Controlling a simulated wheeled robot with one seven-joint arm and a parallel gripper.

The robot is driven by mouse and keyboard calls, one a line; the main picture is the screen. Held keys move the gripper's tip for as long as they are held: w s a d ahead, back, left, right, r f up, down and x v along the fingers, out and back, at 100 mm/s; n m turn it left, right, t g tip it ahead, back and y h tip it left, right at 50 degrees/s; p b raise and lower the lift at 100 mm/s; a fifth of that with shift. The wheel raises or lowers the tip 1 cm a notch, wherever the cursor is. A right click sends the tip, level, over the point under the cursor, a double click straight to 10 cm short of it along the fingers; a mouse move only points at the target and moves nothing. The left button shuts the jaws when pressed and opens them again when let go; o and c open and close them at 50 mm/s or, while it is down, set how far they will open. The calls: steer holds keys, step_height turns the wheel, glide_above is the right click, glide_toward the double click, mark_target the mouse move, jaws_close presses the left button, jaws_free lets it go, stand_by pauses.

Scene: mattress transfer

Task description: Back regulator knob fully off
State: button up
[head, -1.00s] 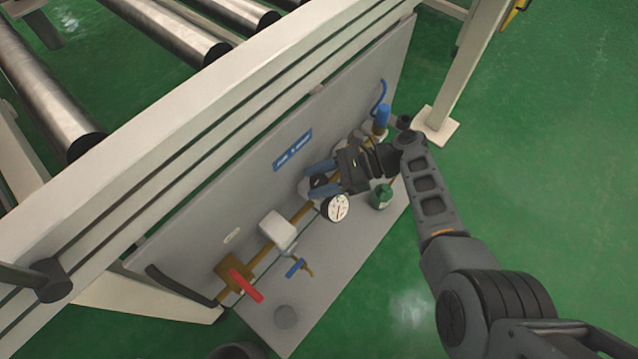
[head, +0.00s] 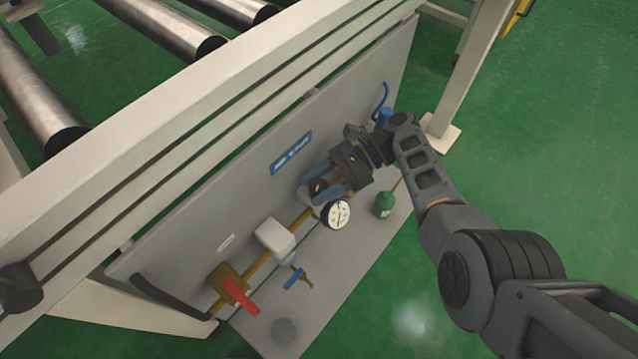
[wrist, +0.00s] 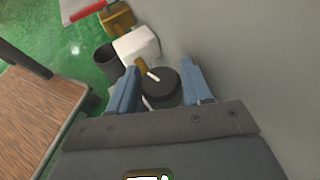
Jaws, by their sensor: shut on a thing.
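The regulator knob is a dark round cap (wrist: 161,86) between my two blue fingers in the wrist view. It also shows as a dark patch between the fingers in the head view (head: 318,186). My gripper (head: 324,191) is shut on it from the right, fingers on either side. The fingertips also show in the wrist view (wrist: 160,68). The white round gauge (head: 336,214) sits just below the fingers on the brass pipe. The regulator body is mostly hidden by my gripper and the knob.
The grey panel (head: 215,215) stands close behind the fittings. A white box (head: 276,237), a red-handled valve (head: 240,296), a small blue-handled valve (head: 293,280) and a green part (head: 384,204) are nearby. Green floor to the right is free.

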steer(key=o, duration=1)
steer(key=shift+r+t+p, duration=0.1)
steer(key=shift+t+p, duration=0.2)
steer(key=shift+p, duration=0.05)
